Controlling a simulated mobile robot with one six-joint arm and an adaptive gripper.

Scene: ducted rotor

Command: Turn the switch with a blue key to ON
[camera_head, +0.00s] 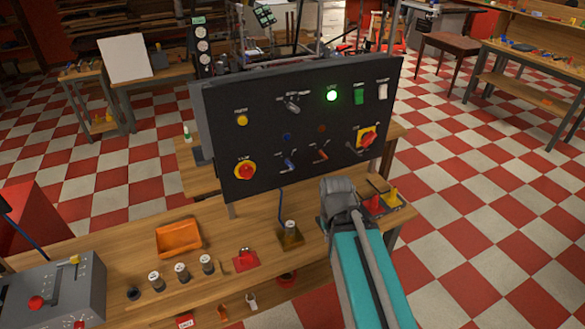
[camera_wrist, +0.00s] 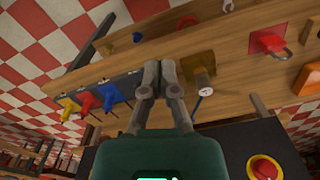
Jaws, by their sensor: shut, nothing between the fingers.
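The switch with the blue key (camera_head: 289,163) is on the lower middle of the black control panel (camera_head: 225,130) in the head view. Its key looks tilted; its position marking is too small to read. My gripper (camera_head: 338,188) is in front of and below the panel, to the right of the blue key and apart from it. In the wrist view my gripper's fingers (camera_wrist: 160,66) are together and empty, over the wooden bench (camera_wrist: 225,50). The blue-key switch does not show in the wrist view.
A gauge (camera_head: 291,228) stands below the panel. An orange tray (camera_head: 178,238) lies left on the bench.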

